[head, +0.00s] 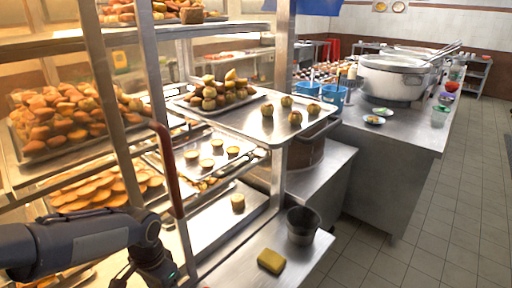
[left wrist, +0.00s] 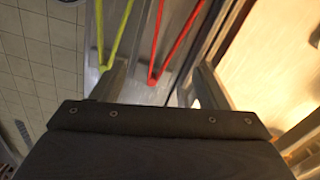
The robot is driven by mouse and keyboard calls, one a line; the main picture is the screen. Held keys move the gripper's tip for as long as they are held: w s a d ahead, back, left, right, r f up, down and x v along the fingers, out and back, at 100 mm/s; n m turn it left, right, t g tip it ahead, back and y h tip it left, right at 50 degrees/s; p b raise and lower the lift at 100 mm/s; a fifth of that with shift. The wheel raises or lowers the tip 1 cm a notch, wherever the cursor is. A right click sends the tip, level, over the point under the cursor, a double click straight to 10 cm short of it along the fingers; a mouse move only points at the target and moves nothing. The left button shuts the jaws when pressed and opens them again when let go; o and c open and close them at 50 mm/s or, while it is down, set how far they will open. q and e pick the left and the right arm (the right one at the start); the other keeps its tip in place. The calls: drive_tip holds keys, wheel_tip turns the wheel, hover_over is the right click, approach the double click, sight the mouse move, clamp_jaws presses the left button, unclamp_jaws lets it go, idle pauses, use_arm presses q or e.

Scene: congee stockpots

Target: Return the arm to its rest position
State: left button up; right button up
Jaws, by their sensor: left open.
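My left arm comes in from the left edge of the head view, low in front of the shelf rack. Its gripper (head: 128,277) points down at the bottom edge and is partly cut off. In the left wrist view the two fingers of my left gripper (left wrist: 160,72) stand wide apart with nothing held between them. A thin yellow V-shaped item (left wrist: 118,38) and a red one (left wrist: 178,45) show beyond and between the fingers; whether they touch them I cannot tell. My right arm and gripper are not in view.
A glass-and-metal rack with trays of pastries (head: 65,122) stands close by my left arm. A yellow sponge (head: 271,261) and a metal cup (head: 302,226) are on the low counter. A large stockpot (head: 392,80) stands farther back. The tiled floor at right is clear.

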use_arm(q)
drive_tip(key=s+d+r+n+t+h+p, duration=0.2)
drive_tip(key=s+r+n, duration=0.5)
drive_tip(key=s+r, duration=0.6)
drive_tip(key=s+t+h+p, duration=0.1)
drive_tip(key=s+t+p, duration=0.1)
drive_tip(key=s+t, duration=0.1)
drive_tip(key=shift+s+d+t+h, duration=0.15)
drive_tip(key=shift+s+t+h, duration=0.15)
drive_tip(key=shift+r, duration=0.1)
